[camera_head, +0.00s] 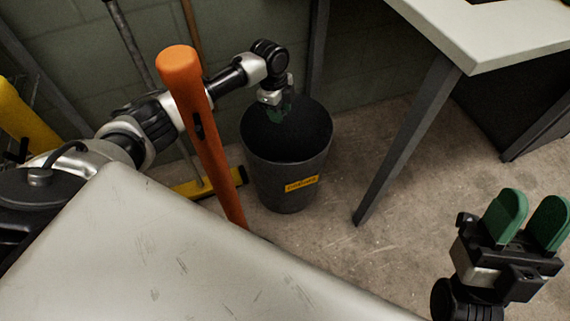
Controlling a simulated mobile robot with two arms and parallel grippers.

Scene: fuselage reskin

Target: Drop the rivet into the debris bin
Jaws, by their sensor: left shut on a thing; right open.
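The debris bin (287,186) is a dark grey round bucket with a yellow label, standing upright on the floor beyond the pale surface. My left gripper (280,112) points down over the bin's open mouth, with its green fingertips close together. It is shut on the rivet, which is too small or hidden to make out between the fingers. The inside of the bin is dark, and its contents cannot be seen. My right gripper (527,219) is at the lower right, green fingers apart and empty, away from the bin.
An orange post (197,115) stands left of the bin, in front of my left arm. A white table (490,38) with a dark leg (408,140) is to the right. The concrete floor (340,240) between is clear.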

